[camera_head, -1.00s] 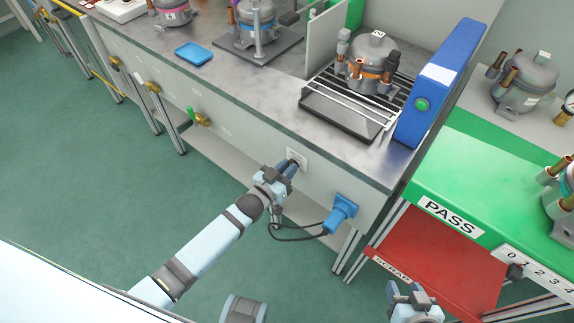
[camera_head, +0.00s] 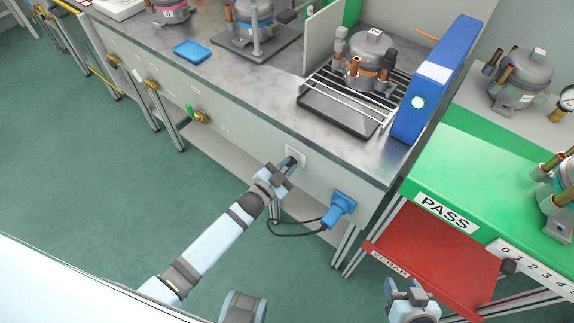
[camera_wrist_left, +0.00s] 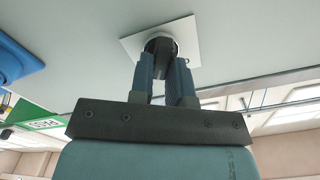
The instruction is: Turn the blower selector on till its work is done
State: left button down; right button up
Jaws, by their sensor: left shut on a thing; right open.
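The blower selector is a dark knob (camera_wrist_left: 161,44) on a white square plate (camera_wrist_left: 130,46) on the bench's front panel; the plate also shows in the head view (camera_head: 297,152). My left gripper (camera_wrist_left: 163,62) is shut on the knob, one finger on each side, and hides most of it in the head view. The tall blue blower (camera_head: 445,73) stands on the bench; its round front light (camera_head: 418,102) is bright whitish. An orange strip (camera_head: 427,34) sticks out at its upper left. My right gripper (camera_head: 411,291) is open and empty at the bottom.
A compressor (camera_head: 369,66) stands on a wire rack beside the blower. A blue plug (camera_head: 341,205) with a black cable sits on the panel, right of the selector. The green PASS shelf (camera_head: 470,183) and red SCRAP shelf (camera_head: 430,258) are at the right.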

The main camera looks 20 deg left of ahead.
jog(key=shift+w+a+r, duration=0.1)
jog(key=shift+w, duration=0.05)
pick_arm(q)
jog(key=c, duration=1.1)
grip_release()
pick_arm(e)
jog(key=shift+w+r, duration=0.15)
jog(key=shift+w, duration=0.05)
pick_arm(q)
jog(key=shift+s, duration=0.1)
jog(key=v, duration=1.3)
jog(key=shift+s+a, duration=0.1)
jog(key=shift+s, duration=0.25)
pick_arm(e)
jog(key=shift+s, duration=0.15)
pick_arm(q)
jog(key=shift+s, duration=0.1)
